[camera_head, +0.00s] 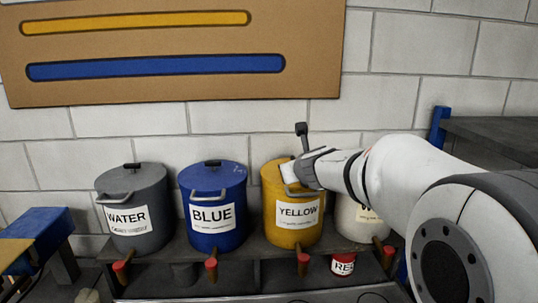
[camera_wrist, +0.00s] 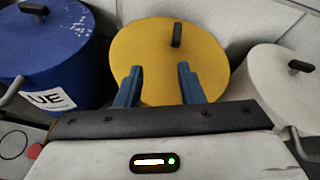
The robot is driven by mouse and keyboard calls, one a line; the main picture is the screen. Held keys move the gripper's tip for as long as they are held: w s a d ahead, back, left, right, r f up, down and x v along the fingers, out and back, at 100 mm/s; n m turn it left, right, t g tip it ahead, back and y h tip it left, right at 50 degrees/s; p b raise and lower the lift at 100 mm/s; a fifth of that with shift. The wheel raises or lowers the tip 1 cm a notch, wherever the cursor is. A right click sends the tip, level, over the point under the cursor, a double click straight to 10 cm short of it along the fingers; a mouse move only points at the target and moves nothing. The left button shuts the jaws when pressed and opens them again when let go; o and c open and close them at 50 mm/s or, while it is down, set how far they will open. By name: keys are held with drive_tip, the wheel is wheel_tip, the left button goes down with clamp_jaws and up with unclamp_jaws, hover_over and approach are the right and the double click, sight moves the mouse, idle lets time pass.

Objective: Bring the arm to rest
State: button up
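My arm reaches in from the right in the head view, and my gripper is at the yellow bucket (camera_head: 287,232), in front of its upper part. In the wrist view my gripper (camera_wrist: 156,72) shows two blue fingers spread apart, with nothing between them. Behind the fingers lies the yellow lid (camera_wrist: 150,50) with its dark knob (camera_wrist: 177,34). I cannot tell whether the fingers touch the lid. The arm hides part of the yellow bucket's top and much of the white bucket (camera_head: 356,218).
A blue bucket (camera_head: 213,235) and a grey water bucket (camera_head: 135,228) stand to the left on a dark shelf with red-tipped taps. A small red can (camera_head: 343,264) sits below. A board (camera_head: 150,51) with yellow and blue stripes hangs on the block wall. A dark counter (camera_head: 500,135) is at right.

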drive_tip(key=s+a+f+n+g+y+b, duration=0.1)
drive_tip(key=s+a+f+n, duration=0.15)
drive_tip(key=s+n, duration=0.3)
drive_tip(key=s+a+f+n+g+y+b, duration=0.1)
drive_tip(key=s+f+n+y, duration=0.15)
drive_tip(key=s+n, duration=0.35)
drive_tip(key=s+d+f+n+g+h+b, duration=0.2)
drive_tip(key=s+f+n+g, duration=0.2)
drive_tip(key=s+f+n, duration=0.4)
drive_tip(key=s+d+f+n+g+h+b, duration=0.2)
drive_tip(key=s+f+n, duration=0.6)
drive_tip(key=s+n, duration=0.5)
drive_tip(key=shift+s+d+f+g+b, duration=0.35)
drive_tip(key=shift+s+d+g, duration=0.3)
drive_tip(key=shift+s+g, duration=0.4)
drive_tip(key=shift+s+h, duration=0.1)
drive_tip(key=shift+h, duration=0.15)
drive_tip(key=shift+c, duration=0.2)
